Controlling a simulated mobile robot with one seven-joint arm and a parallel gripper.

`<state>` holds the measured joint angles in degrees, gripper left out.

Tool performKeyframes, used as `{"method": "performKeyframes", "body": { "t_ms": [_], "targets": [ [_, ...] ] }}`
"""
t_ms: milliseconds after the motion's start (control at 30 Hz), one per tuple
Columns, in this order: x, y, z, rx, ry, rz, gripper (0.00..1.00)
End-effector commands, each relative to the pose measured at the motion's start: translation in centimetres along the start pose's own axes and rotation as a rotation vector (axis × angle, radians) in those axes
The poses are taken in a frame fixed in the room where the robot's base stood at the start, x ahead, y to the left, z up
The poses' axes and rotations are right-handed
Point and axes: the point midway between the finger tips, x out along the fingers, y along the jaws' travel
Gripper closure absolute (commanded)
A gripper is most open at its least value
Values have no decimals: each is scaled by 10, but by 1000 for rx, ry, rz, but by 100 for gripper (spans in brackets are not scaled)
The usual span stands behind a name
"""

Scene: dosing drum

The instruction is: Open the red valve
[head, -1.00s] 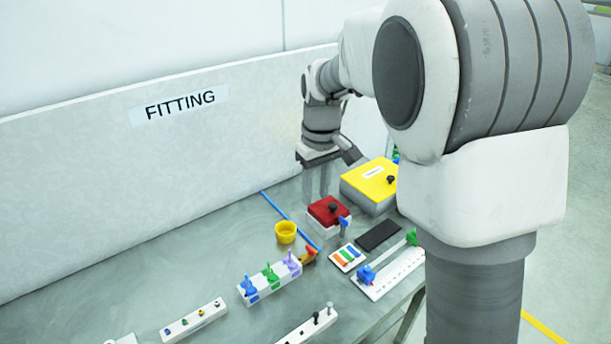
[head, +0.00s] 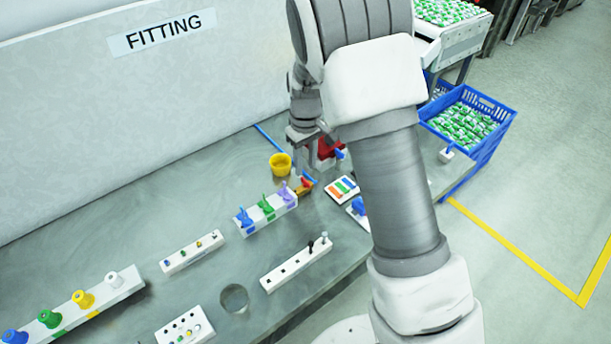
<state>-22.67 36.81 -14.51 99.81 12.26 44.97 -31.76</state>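The small red-handled valve (head: 307,182) sits on a brass-coloured body at the right end of the white rack with blue, green and purple handles. It is small in the head view, and its handle angle is hard to read. My gripper (head: 302,155) points down beyond the valve, just left of the red box (head: 327,149) and apart from the valve as far as I can see. The fingers are small and partly lost against the arm, so their opening is unclear. My forearm hides part of the bench to the right.
A yellow cup (head: 280,164) stands left of the valve. The handle rack (head: 266,212) is in front of it, and a card with coloured bars (head: 342,189) lies to its right. The FITTING wall (head: 80,140) bounds the bench behind. Blue crate (head: 480,100) at right.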

Motion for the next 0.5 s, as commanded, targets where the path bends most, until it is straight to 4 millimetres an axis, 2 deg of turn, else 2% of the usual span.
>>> {"method": "performKeyframes", "body": {
  "t_ms": [33, 200, 300, 500],
  "targets": [
    [12, 0, 1, 0, -4, -1, 62],
    [37, 0, 0, 0, -2, 0, 62],
    [46, 0, 0, 1, -1, -1, 62],
    [51, 0, 0, 0, 1, 0, 62]
  ]
}}
